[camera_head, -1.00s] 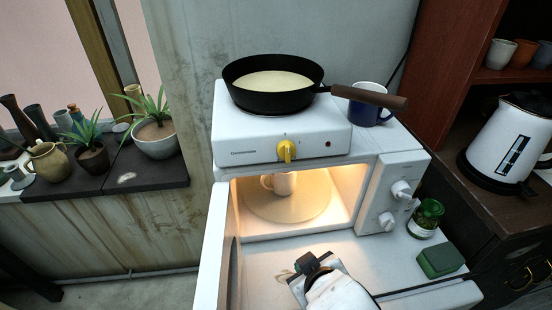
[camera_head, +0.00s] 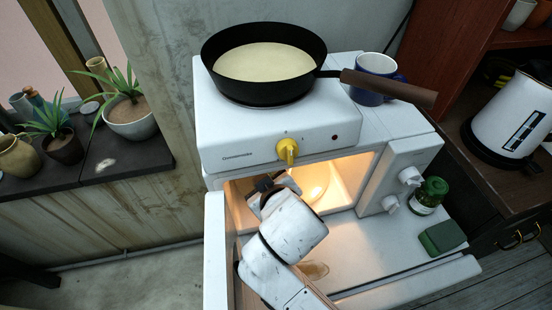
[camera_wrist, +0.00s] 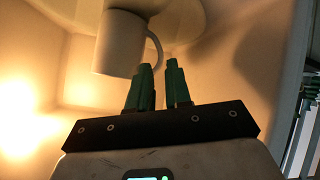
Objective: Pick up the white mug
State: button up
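The white mug (camera_wrist: 120,42) stands on the round turntable (camera_wrist: 185,18) inside the lit microwave (camera_head: 402,160). The wrist view shows it upside down, with its handle (camera_wrist: 156,50) on the right side. In the head view my arm hides the mug. My gripper (camera_wrist: 159,66) reaches into the microwave, and its two green fingers have a narrow gap between them. The fingertips are close to the handle; I cannot tell whether they touch it. The gripper's dark end also shows in the head view (camera_head: 266,184), inside the microwave opening.
The microwave door (camera_head: 214,250) stands open left of my arm. A hotplate (camera_head: 235,142) with a black pan (camera_head: 264,60) is on top, beside a blue mug (camera_head: 372,82). A green jar (camera_head: 429,195) and green box (camera_head: 442,237) sit at right.

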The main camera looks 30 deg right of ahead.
jog(key=shift+p+x, duration=0.45)
jog(key=shift+x, duration=2.55)
grip_shut()
jog(key=shift+r, duration=0.15)
